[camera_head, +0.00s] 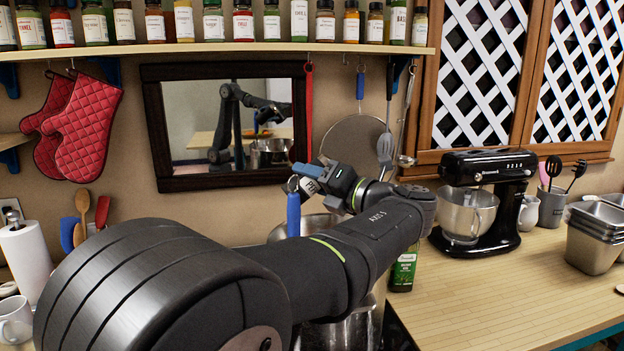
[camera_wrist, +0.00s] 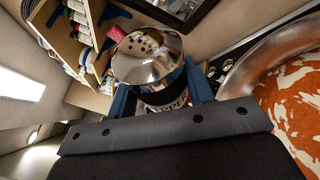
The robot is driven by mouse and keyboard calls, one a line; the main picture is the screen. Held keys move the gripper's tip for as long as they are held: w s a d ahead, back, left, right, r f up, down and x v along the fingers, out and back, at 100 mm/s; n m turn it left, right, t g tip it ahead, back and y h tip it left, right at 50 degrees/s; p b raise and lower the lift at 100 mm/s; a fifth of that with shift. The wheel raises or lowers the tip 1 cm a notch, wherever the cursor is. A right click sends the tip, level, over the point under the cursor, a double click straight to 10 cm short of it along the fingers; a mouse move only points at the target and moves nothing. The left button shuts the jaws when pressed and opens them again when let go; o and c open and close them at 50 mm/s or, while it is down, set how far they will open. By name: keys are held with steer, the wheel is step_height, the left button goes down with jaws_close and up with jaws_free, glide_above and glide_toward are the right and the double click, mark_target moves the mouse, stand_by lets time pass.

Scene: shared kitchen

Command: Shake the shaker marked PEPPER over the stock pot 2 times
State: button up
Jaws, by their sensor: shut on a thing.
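My gripper (camera_head: 299,190) has blue fingers and is shut on a shaker. In the wrist view the shaker (camera_wrist: 147,58) has a shiny metal cap with several dark holes and sits between the two fingers (camera_wrist: 160,92).
A green-labelled bottle (camera_head: 403,270) stands right of the pot. A black stand mixer (camera_head: 487,185) and steel pans (camera_head: 596,235) are farther right. A spice shelf (camera_head: 230,47) and hanging utensils (camera_head: 385,145) are behind. A mirror (camera_head: 228,125) reflects my arm and the pot. The front right counter is clear.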

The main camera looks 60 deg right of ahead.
steer(key=m+t+h, duration=0.1)
steer(key=m, duration=0.2)
steer(key=m+t+h, duration=0.1)
steer(key=m, duration=0.3)
steer(key=shift+f+t, duration=0.15)
steer(key=shift+t, duration=0.25)
steer(key=m+h, duration=0.3)
steer(key=m, duration=0.2)
steer(key=shift+f+m+h, duration=0.1)
steer(key=shift+m+h, duration=1.7)
steer(key=shift+m, duration=1)
steer(key=f, duration=0.5)
steer(key=shift+a+f, duration=0.2)
steer(key=shift+f, duration=0.05)
steer(key=shift+r, duration=0.1)
steer(key=r, duration=0.5)
steer(key=shift+d, duration=0.2)
